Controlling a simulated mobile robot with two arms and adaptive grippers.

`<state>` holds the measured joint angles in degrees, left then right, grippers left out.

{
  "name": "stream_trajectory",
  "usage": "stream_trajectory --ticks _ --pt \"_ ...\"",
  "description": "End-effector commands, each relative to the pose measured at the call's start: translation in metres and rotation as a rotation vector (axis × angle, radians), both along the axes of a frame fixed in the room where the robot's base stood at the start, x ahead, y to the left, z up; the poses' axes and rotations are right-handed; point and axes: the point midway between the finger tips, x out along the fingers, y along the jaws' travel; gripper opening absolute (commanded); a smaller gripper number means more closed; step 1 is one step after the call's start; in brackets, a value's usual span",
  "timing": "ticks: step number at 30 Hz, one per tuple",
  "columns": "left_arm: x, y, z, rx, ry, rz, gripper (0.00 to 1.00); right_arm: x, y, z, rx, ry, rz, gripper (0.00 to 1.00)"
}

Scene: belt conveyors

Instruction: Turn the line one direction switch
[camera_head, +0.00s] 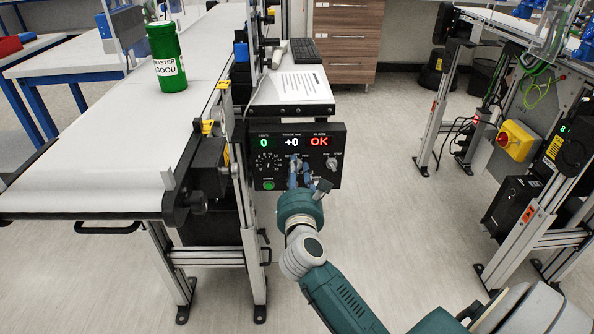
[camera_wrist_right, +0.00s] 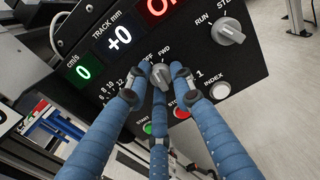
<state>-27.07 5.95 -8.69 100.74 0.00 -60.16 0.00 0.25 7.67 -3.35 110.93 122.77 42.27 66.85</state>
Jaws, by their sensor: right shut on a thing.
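The black control panel (camera_head: 323,160) hangs on the side of the left conveyor, with lit displays reading 0, +0 and OK. My right gripper (camera_head: 295,170) is at the middle of its face. In the right wrist view, the blue fingers of the right gripper (camera_wrist_right: 157,84) are closed around a small grey knob (camera_wrist_right: 160,75), which sits under the FWD label, with part of another label to its left. The fingers partly cover the knob, and its exact pointing is hard to tell. My left gripper is not in view.
A grey RUN/STOP knob (camera_wrist_right: 229,32), a green start button (camera_wrist_right: 147,128), a red button (camera_wrist_right: 181,111) and a white index button (camera_wrist_right: 219,90) are close to the fingers. A green canister (camera_head: 166,58) stands on the white belt (camera_head: 100,150). The floor right of the panel is clear.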

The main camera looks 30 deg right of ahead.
Motion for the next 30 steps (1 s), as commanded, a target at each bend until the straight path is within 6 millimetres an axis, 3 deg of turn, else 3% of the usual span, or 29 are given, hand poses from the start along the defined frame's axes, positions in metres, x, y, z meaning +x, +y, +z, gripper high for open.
stream_trajectory --ticks 18,30 --pt "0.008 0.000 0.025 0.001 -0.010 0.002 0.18 -0.001 -0.003 0.003 0.417 -0.265 -0.004 0.00" --pt "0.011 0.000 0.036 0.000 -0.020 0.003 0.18 -0.001 -0.004 0.004 0.540 -0.343 -0.005 0.00"
